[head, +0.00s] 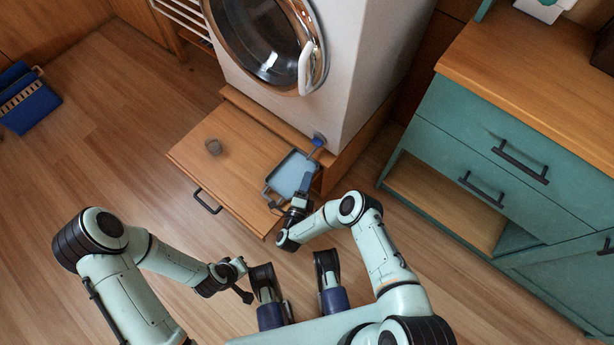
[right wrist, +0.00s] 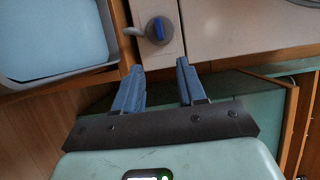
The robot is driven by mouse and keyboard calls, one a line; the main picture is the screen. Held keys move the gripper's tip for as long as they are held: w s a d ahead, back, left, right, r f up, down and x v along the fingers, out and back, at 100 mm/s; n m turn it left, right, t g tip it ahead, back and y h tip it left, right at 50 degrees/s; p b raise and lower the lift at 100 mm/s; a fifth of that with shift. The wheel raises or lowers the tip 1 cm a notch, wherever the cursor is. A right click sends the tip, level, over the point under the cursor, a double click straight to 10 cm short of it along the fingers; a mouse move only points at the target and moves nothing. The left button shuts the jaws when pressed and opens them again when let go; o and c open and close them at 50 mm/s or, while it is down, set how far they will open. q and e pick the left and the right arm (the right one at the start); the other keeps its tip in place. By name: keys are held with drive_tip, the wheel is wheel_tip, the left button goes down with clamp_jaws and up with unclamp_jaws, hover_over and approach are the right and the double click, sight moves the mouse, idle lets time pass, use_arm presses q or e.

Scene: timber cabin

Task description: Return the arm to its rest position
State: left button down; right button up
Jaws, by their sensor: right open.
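My right arm reaches to the washing machine's base, and its gripper (head: 306,182) is beside a light-blue tray. In the right wrist view the two blue fingers of this gripper (right wrist: 160,68) stand apart with nothing between them. A round grey fitting with a blue knob (right wrist: 158,28) lies just beyond the fingertips, apart from them. The knob also shows at the washer's lower corner (head: 319,140). My left gripper (head: 241,280) is low over the floor at the left; its jaw is too small to read.
The white washing machine (head: 350,75) stands on a wooden plinth with a pulled-out drawer (head: 225,150). A teal cabinet (head: 460,125) stands right. A blue crate (head: 28,103) lies far left. Floor between is clear.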

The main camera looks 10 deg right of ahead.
drive_tip(key=shift+w, duration=0.1)
drive_tip(key=s+d+n+g+y, duration=0.3)
drive_tip(key=s+n+g+y, duration=0.35)
drive_tip(key=s+n, duration=0.45)
drive_tip(key=s+d+n+g+y, duration=0.3)
drive_tip(key=s+n+g+y, duration=0.35)
drive_tip(key=s, duration=0.65)
use_arm(q)
drive_tip(key=s+d+r+g+p, duration=0.1)
drive_tip(key=s+r+p, duration=0.2)
drive_tip(key=r+p, duration=0.6)
drive_tip(key=s+d+r+g+h+p, duration=0.1)
drive_tip(key=s+d+r+g+p, duration=0.1)
drive_tip(key=r+p, duration=0.7)
drive_tip(key=shift+s+d+r+m, duration=0.2)
drive_tip(key=shift+s+r+m, duration=0.15)
drive_tip(key=shift+s, duration=0.55)
use_arm(e)
drive_tip(key=s+a+r+n+g, duration=0.1)
drive_tip(key=s+a+r+g, duration=0.1)
drive_tip(key=r, duration=0.7)
drive_tip(key=s+a+r+n+g, duration=0.1)
drive_tip(key=s+r, duration=0.3)
drive_tip(key=r, duration=0.5)
drive_tip(key=shift+s+a+g+h, duration=0.25)
drive_tip(key=shift+a+g+h, duration=0.05)
drive_tip(key=shift+a+g, duration=0.15)
